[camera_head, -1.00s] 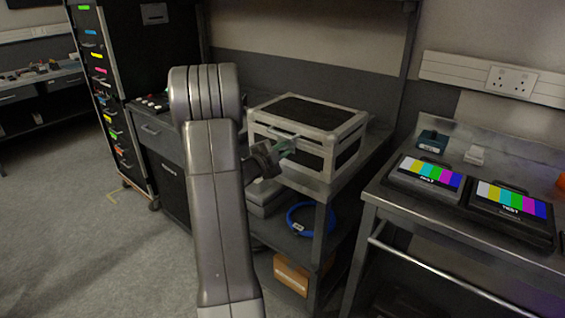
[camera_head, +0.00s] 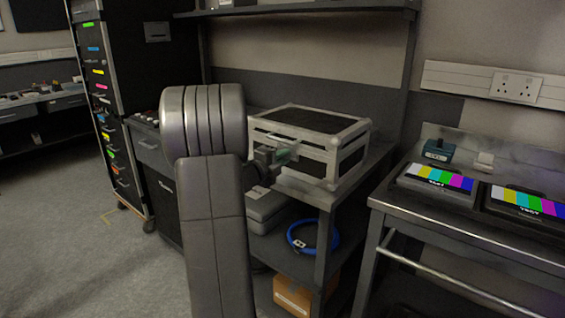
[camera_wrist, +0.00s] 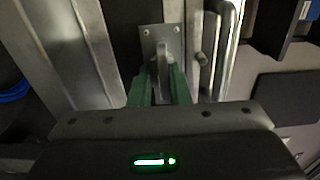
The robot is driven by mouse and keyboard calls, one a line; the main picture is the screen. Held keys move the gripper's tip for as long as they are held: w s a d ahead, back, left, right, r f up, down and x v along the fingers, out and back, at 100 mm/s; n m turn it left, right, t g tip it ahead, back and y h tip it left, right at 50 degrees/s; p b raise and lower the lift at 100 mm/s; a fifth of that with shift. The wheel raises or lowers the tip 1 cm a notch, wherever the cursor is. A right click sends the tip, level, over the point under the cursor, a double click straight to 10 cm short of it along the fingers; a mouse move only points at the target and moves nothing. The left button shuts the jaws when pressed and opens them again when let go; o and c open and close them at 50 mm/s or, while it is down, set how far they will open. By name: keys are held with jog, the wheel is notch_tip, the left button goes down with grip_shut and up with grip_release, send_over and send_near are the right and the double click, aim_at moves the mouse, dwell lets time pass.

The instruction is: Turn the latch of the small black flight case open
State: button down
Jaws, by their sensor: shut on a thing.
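The small black flight case (camera_head: 308,121) with silver edges sits on the bench shelf, right of my arm in the head view. In the wrist view its latch (camera_wrist: 162,50) is a metal lever on a plate with small screws. My gripper (camera_wrist: 160,88) has green fingers, one on each side of the lever's near end, and is shut on it. In the head view my gripper (camera_head: 287,155) is at the front face of the case, and the latch is hidden behind the fingers. A rounded silver bar (camera_wrist: 222,50) runs beside the latch in the wrist view.
A blue cable coil (camera_head: 314,238) and a grey case (camera_head: 266,204) lie on the shelf below. An orange-brown box (camera_head: 293,296) is lower. At right, a metal bench (camera_head: 450,226) holds colour-bar monitors (camera_head: 438,180). A tall drawer cabinet (camera_head: 115,150) stands at left.

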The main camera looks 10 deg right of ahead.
jog(key=shift+w+r, duration=0.1)
jog(key=shift+r, duration=0.5)
jog(key=c, duration=1.6)
grip_release()
jog(key=shift+o, duration=0.2)
jog(key=shift+f, duration=0.1)
jog(key=shift+f, duration=0.2)
jog(key=v, duration=1.4)
jog(key=x, duration=1.4)
